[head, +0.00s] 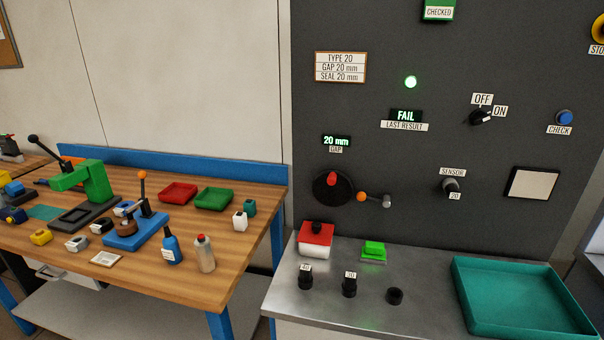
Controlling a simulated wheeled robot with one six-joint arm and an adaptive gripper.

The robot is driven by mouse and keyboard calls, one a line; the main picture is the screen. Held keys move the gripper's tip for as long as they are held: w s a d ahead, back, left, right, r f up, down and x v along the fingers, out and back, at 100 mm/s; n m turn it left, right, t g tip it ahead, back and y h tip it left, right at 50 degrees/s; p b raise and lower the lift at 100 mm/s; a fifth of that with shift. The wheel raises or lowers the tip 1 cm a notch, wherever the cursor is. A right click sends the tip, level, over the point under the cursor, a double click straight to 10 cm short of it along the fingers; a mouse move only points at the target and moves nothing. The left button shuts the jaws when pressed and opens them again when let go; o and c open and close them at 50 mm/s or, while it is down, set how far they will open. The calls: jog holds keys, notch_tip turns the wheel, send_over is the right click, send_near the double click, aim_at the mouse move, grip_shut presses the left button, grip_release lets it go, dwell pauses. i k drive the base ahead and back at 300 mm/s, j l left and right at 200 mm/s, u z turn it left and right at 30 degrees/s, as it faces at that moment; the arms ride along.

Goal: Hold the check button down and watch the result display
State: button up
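The blue check button (564,117) is on the dark panel at the right, above a label reading CHECK. A round lamp (410,82) above the display glows pale green. My gripper is not in view, and nothing touches the button in this view.
The panel carries an OFF/ON switch (481,118), a gap display (336,141) reading 20 mm and a sensor knob (450,185). A teal tray (465,290) stands on the metal counter. A wooden workbench (225,222) with tools is at the left.

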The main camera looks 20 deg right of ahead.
aim_at(565, 118)
jog(key=z, duration=1.35)
